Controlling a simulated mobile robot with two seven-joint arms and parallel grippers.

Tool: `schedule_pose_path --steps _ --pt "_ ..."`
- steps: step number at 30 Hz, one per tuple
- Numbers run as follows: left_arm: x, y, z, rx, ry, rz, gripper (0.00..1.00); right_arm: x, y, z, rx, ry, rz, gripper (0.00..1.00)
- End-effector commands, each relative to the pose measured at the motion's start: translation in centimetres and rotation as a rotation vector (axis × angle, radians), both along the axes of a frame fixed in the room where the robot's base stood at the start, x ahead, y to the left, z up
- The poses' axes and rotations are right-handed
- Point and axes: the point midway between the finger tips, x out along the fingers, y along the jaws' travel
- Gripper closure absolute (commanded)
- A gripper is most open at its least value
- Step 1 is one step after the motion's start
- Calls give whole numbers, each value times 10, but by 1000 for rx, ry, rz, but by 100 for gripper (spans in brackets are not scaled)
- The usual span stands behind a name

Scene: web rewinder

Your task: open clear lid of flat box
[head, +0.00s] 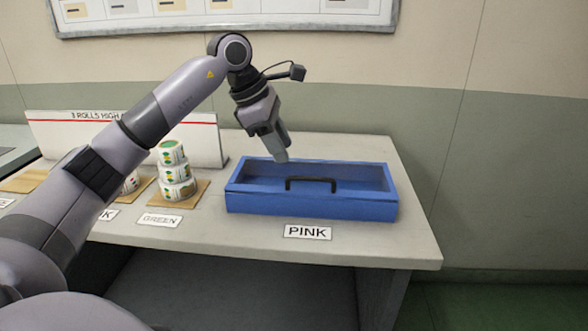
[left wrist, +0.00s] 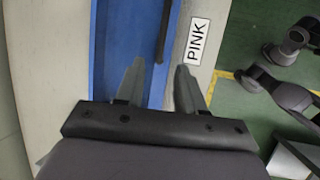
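The flat blue box (head: 310,207) sits on the table behind a PINK label. A black bar handle (head: 311,180) lies across its front part at rim height, and it also shows in the left wrist view (left wrist: 163,35). The clear lid is hard to see; it appears down over the box. The inside looks blue and empty. My left gripper (head: 283,152) points down over the box's back edge, left of the handle and apart from it. In the left wrist view its two fingers (left wrist: 158,75) are spread with nothing between them.
Stacked white rolls (head: 175,172) stand on a brown board left of the box, behind a GREEN label (head: 159,220). A white sign board (head: 205,140) stands behind them. The PINK label (head: 307,232) is near the table's front edge. The table right of the box is clear.

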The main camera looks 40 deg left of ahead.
Motion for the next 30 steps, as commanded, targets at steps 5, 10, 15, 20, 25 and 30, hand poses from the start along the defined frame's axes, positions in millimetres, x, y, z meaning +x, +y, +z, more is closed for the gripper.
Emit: schedule_pose_path --steps 5,10,15,20,25,30 --pt "7 -6 -23 0 5 -2 62 1 0 -3 0 -2 0 57" --pt "16 -12 -46 -2 5 -2 62 1 0 -5 0 -2 -1 57" --pt "23 -16 -60 -1 2 -1 62 1 0 -6 0 -3 -1 57" --pt "24 -17 -63 -2 1 -1 62 1 0 -5 2 -3 -2 57" --pt "24 -17 -63 -2 2 -1 65 1 1 -5 3 -3 -3 57" --pt "24 -17 -63 -2 2 -1 100 2 1 -5 4 -3 -4 57"
